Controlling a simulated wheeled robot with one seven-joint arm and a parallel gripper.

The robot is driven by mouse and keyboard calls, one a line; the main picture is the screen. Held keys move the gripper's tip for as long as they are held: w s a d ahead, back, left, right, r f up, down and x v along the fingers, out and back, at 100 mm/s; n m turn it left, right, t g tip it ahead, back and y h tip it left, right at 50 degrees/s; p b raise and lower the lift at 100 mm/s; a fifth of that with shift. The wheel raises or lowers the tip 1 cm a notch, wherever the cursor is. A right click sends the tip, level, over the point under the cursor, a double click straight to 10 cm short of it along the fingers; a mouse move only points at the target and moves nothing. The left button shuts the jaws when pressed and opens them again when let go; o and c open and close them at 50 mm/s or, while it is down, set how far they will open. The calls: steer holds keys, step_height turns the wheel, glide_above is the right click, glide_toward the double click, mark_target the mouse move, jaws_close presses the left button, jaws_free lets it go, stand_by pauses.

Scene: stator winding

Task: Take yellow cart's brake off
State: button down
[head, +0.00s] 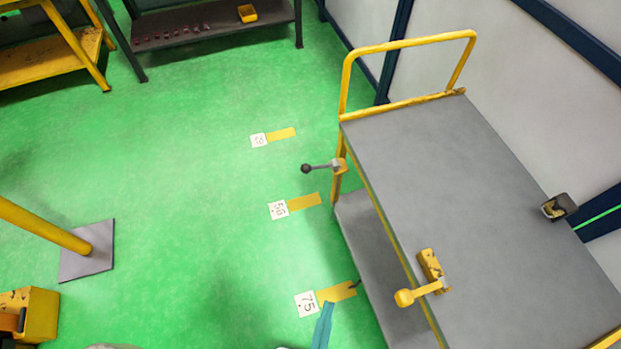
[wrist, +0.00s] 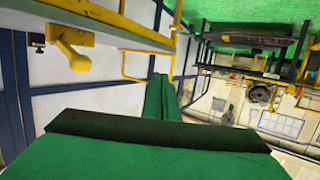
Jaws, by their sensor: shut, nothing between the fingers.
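The yellow cart (head: 480,190) has a grey top deck, a lower shelf and a yellow push handle at its far end. A lever with a dark round knob (head: 307,168) sticks out to the left from its far left post. A yellow lever with a round knob (head: 406,297) sticks out left from a yellow block at the deck's near left edge. A yellow knobbed lever (wrist: 75,55) also shows at upper left in the wrist view. My green gripper (wrist: 160,79) is shut and empty, apart from that lever. Its teal fingers (head: 323,325) seem to show at the bottom of the head view.
A dark block (head: 559,207) sits at the cart's right edge, near the wall. Numbered floor labels (head: 278,210) lie left of the cart. A yellow post on a grey plate (head: 86,252) stands at left. A shelf (head: 215,25) stands at the back.

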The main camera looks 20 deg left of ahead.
steer(key=w+a+f+n+t+y, duration=0.2)
steer(key=w+a+f+n+y, duration=0.1)
steer(key=w+f+n, duration=1.35)
steer(key=w+a+f+n+g+y, duration=0.1)
steer(key=w+a+f+n+y, duration=0.2)
steer(key=w+n, duration=0.5)
steer(key=w+a+f+n+y, duration=0.4)
steer(key=w+n, duration=0.5)
steer(key=n, duration=0.7)
steer(key=shift+a+f+g, duration=0.4)
steer(key=shift+a+f, duration=0.05)
steer(key=shift+f, duration=0.15)
steer(key=shift+d, duration=0.1)
